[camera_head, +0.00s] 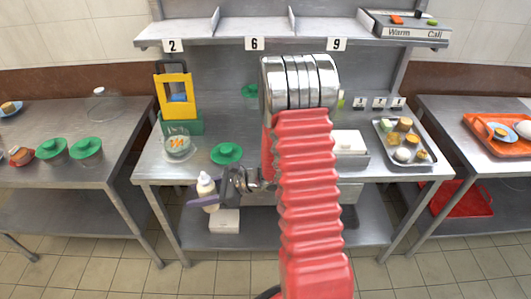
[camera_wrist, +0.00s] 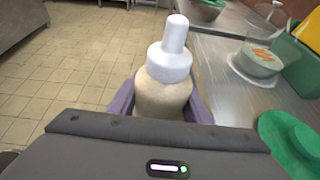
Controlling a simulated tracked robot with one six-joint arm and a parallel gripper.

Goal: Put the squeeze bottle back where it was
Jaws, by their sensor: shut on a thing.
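The squeeze bottle (camera_wrist: 163,92) has a cream-coloured body and a white cap with a nozzle. It is upright between the purple fingers of my gripper (camera_wrist: 160,108) in the wrist view. In the head view the bottle (camera_head: 207,192) shows at the left of my gripper (camera_head: 209,199), which is shut on it. The bottle is in front of the middle table's (camera_head: 150,172) front edge, over the floor side. The lower part of the bottle is hidden by my gripper.
On the middle table stand a green lid (camera_head: 227,153), a clear-covered bowl (camera_head: 178,146), a yellow and green holder (camera_head: 176,97), a white box (camera_head: 350,144) and a grey tray (camera_head: 402,139) of small items. My arm hides the table's centre. A numbered shelf (camera_head: 230,42) hangs above.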

